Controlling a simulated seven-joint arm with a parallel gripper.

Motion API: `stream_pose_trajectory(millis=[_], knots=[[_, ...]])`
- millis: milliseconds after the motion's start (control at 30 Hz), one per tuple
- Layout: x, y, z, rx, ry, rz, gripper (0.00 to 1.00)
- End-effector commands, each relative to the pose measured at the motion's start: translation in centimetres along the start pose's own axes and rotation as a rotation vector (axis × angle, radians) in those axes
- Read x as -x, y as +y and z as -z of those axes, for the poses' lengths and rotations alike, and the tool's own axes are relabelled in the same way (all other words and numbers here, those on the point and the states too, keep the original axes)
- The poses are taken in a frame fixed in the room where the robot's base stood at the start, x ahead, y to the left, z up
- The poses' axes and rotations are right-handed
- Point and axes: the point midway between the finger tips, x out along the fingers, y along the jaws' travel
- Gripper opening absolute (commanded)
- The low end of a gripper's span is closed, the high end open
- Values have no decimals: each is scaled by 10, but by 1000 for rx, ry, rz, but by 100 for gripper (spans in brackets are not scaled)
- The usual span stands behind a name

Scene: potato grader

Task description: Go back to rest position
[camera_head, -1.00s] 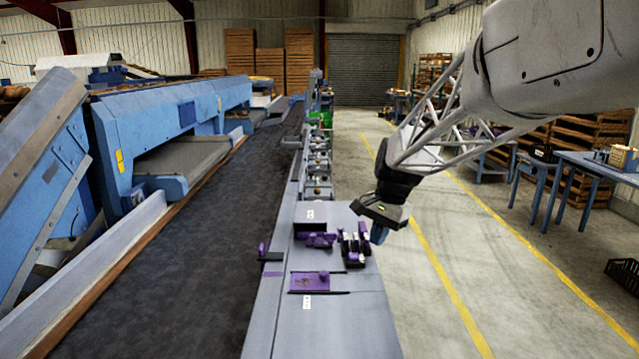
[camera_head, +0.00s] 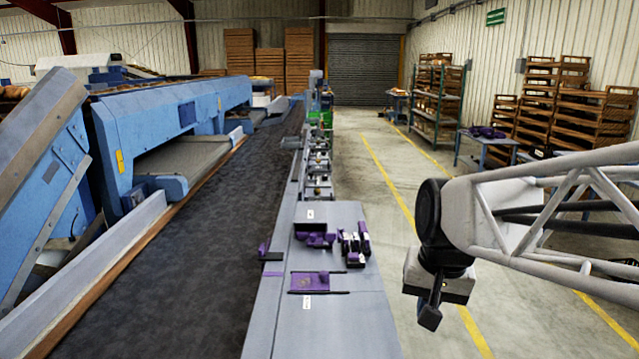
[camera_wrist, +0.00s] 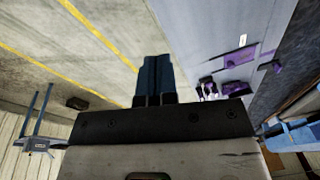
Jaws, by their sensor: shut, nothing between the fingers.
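My gripper (camera_head: 430,312) hangs over the floor to the right of the grey bench (camera_head: 345,325) in the head view, clear of the bench and pointing down. In the wrist view the two blue fingers of my gripper (camera_wrist: 154,78) lie side by side, shut, with nothing between them. My white lattice arm comes in from the right edge of the head view.
On the bench are a dark box (camera_head: 310,214), purple and black parts (camera_head: 354,246) and a purple plate (camera_head: 309,282). The dark conveyor belt (camera_head: 190,250) runs left of the bench. Wooden racks (camera_head: 575,100) and a blue table (camera_head: 487,150) stand at right. Bare floor surrounds my gripper.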

Motion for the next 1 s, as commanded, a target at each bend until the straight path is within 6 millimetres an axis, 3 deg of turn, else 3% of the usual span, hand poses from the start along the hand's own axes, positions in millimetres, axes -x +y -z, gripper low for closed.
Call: stream_pose_trajectory(millis=[300, 500, 1000], knots=[[-8, 27, -68, 148, 63, -31, 0], [-15, 38, -95, 213, 86, -47, 0], [-18, 42, -104, 236, 93, -53, 0]])
